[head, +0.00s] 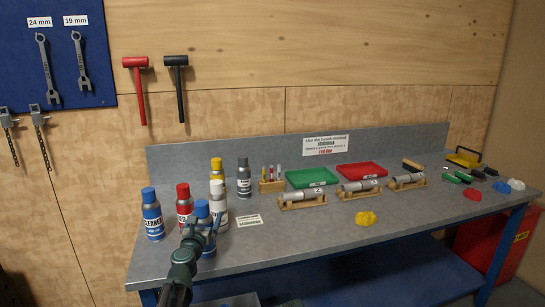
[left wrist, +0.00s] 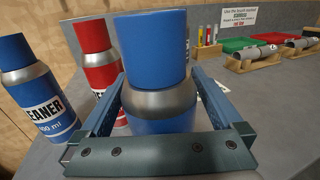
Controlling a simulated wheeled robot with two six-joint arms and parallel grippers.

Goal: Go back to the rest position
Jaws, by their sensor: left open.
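My left gripper (head: 204,225) reaches in from the bottom of the head view to the front blue spray can (head: 203,208). In the left wrist view its two fingers (left wrist: 155,95) stand open on either side of that can (left wrist: 150,50), with the palm bar in front of it. A gap shows by the fingers, but I cannot tell whether either one touches the can. The can stands upright on the grey workbench (head: 310,235); its lower part is partly hidden by the gripper. My right gripper is not in view.
Close by stand another blue can (head: 152,214), a red can (head: 184,200), a white can (head: 218,205), a yellow can (head: 217,170) and a grey can (head: 244,178). Green (head: 311,178) and red (head: 360,171) trays and cylinders on wooden stands lie right. The bench's front middle is mostly clear.

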